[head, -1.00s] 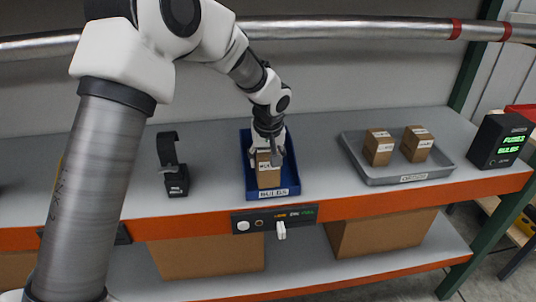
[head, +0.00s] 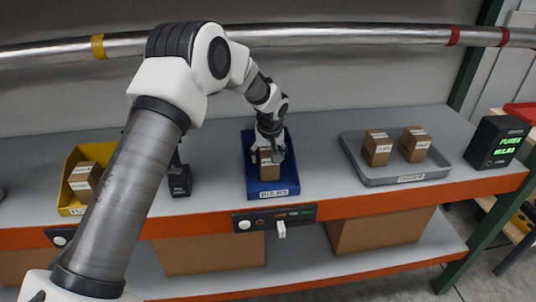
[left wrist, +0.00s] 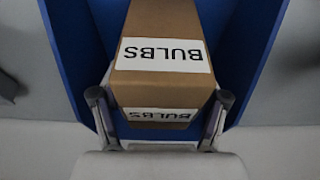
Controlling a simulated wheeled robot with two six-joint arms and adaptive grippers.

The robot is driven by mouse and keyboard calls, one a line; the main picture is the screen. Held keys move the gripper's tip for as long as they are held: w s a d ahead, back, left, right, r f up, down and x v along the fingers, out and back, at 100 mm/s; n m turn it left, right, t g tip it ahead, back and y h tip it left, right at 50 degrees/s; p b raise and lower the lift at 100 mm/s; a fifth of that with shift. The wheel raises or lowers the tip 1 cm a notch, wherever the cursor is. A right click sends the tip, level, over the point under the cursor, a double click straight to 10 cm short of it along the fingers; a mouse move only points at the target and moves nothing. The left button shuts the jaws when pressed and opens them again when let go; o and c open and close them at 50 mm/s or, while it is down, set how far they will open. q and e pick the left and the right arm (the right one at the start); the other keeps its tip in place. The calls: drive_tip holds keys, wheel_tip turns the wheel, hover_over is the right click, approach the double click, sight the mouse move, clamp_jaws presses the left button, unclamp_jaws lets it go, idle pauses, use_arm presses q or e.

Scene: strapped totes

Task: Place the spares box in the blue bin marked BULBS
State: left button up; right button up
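A brown cardboard box (head: 269,166) is inside the blue bin (head: 247,187), whose front label reads BULBS. In the left wrist view the box (left wrist: 164,88) has white labels that also read BULBS. My left gripper (head: 268,153) reaches down into the bin from above. In the left wrist view its two fingers (left wrist: 160,115) are against opposite sides of the box, shut on it. The blue bin walls (left wrist: 256,60) show on both sides of the box. The box's underside is hidden, so I cannot tell whether it rests on the bin floor. My right gripper is not in view.
A grey tray (head: 423,177) holds two brown boxes on the right. A yellow bin (head: 72,207) with a brown box stands left, partly behind my arm. A black device (head: 179,181) stands between the bins. A display (head: 499,142) reads FUSES and BULBS. A pipe runs along the back.

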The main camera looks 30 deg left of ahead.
use_arm(q)
drive_tip(key=shift+r, duration=0.15)
drive_tip(key=b+v, duration=0.1)
drive_tip(key=v, duration=0.3)
drive_tip(key=shift+w+r, duration=0.1)
drive_tip(key=s+d+b, duration=0.3)
drive_tip(key=s+d, duration=0.4)
drive_tip(key=s, duration=0.2)
drive_tip(key=shift+s+d+r, duration=0.3)
drive_tip(key=shift+s+r, duration=0.1)
